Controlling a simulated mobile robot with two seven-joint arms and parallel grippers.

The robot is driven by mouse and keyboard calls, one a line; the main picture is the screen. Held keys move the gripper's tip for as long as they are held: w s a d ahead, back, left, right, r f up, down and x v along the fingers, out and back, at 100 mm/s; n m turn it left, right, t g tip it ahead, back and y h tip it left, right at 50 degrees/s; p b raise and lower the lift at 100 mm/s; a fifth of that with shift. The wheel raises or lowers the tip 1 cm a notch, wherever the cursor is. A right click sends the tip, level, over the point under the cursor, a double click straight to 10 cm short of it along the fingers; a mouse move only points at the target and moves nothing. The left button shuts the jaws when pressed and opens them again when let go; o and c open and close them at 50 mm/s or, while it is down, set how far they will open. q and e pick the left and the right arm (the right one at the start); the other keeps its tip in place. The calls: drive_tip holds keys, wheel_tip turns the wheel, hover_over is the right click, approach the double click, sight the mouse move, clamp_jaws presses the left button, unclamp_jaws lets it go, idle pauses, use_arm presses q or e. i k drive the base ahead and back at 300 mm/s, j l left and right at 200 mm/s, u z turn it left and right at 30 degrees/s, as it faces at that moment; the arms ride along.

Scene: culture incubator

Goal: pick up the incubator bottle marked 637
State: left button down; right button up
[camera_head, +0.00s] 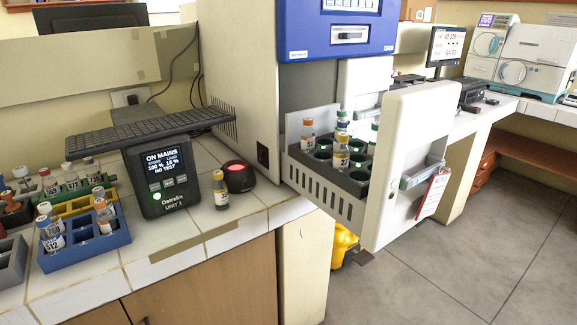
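The incubator (241,75) has its drawer (330,190) pulled out, with a white front panel (408,165). In the drawer's dark rack stand several small labelled bottles: an orange-capped one (308,136), a blue-capped one (342,121), a yellow-capped one (341,153) and a teal-capped one (373,140) partly hidden by the panel. Their label numbers are too small to read surely, so I cannot tell which is marked 637. Several rack holes at the front are empty. Neither of my grippers is in view.
On the tiled bench, a lone amber-capped bottle (220,190) stands near a black puck with a red light (238,177) and a display unit (161,177). A blue rack (85,246) holds bottles at left. Floor (450,260) right of the drawer is clear.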

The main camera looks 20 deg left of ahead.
sight(106, 218)
drive_tip(key=u, duration=1.9)
